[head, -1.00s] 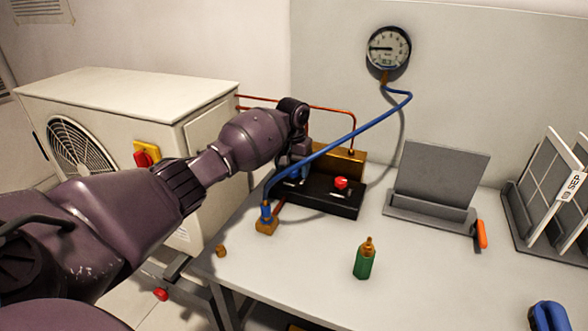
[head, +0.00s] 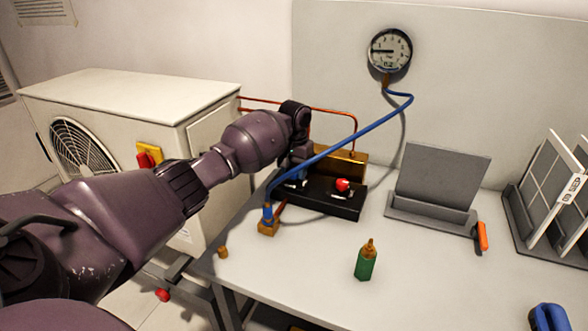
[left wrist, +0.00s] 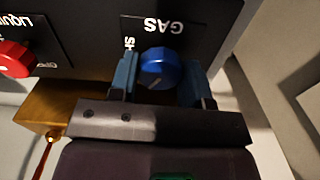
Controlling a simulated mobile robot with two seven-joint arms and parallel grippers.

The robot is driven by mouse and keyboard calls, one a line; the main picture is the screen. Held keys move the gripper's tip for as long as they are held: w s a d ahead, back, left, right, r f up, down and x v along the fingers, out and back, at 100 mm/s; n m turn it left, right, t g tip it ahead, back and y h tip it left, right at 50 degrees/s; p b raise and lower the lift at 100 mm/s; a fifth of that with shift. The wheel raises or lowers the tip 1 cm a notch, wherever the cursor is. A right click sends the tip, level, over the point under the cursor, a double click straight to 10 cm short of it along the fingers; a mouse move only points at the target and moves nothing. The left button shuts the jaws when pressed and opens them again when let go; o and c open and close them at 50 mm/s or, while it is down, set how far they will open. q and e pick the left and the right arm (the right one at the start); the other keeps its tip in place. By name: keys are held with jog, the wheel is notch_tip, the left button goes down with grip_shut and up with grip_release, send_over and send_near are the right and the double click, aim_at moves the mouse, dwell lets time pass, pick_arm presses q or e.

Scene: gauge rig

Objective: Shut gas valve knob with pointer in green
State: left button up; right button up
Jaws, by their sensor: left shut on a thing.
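The blue gas valve knob (left wrist: 159,68) sits on a black panel marked GAS in the left wrist view, with a light line on its lower part. My left gripper (left wrist: 158,80) has one finger on each side of it and is shut on it. In the head view my left gripper (head: 298,160) is over the left part of the black valve block (head: 335,203) and hides the blue knob. The round gauge (head: 389,50) hangs on the back panel. Its dark pointer points left; no green zone can be made out. My right gripper is not in view.
A red knob (head: 343,185) marked LIQUID stands on the same block. A blue hose (head: 340,145) runs from the gauge to a brass fitting (head: 268,228).

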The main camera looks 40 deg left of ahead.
pick_arm(q)
jog(key=m+p, duration=0.1)
jog(key=m, duration=0.1)
jog(key=shift+r+m, duration=0.2)
jog(key=shift+m, duration=0.2)
jog(key=shift+m+p, duration=0.5)
jog(key=shift+m, duration=0.4)
jog(key=m, duration=0.2)
jog(key=shift+f+m+p, duration=0.1)
jog(key=shift+m+p, duration=0.2)
jog(key=shift+m, duration=0.1)
jog(key=shift+f+m, duration=0.1)
jog(key=shift+m, duration=2)
jog(key=o, duration=0.9)
jog(key=shift+o, duration=0.2)
